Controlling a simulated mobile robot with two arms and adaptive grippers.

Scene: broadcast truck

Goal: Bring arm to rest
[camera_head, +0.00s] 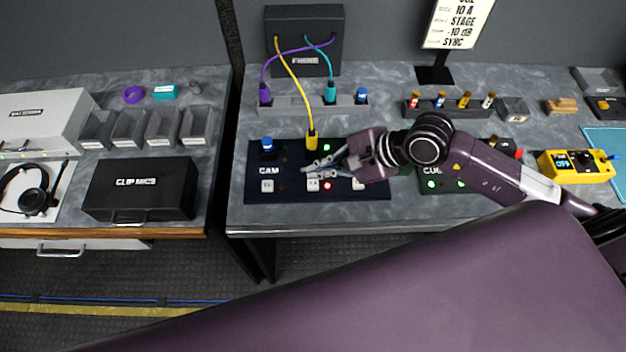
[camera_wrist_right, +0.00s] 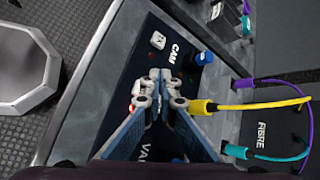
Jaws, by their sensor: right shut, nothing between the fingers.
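My right arm (camera_head: 505,178) reaches in from the right over the worktop. Its gripper (camera_head: 308,170) is shut and empty, just above the dark CAM panel (camera_head: 375,192). In the right wrist view, my right gripper (camera_wrist_right: 160,82) has its fingertips together over the same panel (camera_wrist_right: 140,62). The fingers hide part of the panel's buttons. A red light (camera_head: 327,185) and a green light (camera_head: 326,147) glow on the panel. A yellow cable plug (camera_head: 311,141) stands at its back edge, close to the fingers. My left gripper does not show.
Purple, yellow and teal cables run from the black FIBRE box (camera_head: 303,50) behind the panel. A blue knob (camera_head: 267,144) stands on the panel's left. The CUE panel (camera_head: 432,172) lies under my arm. A yellow meter (camera_head: 574,165) stands at right. The worktop's front strip (camera_head: 300,215) is clear.

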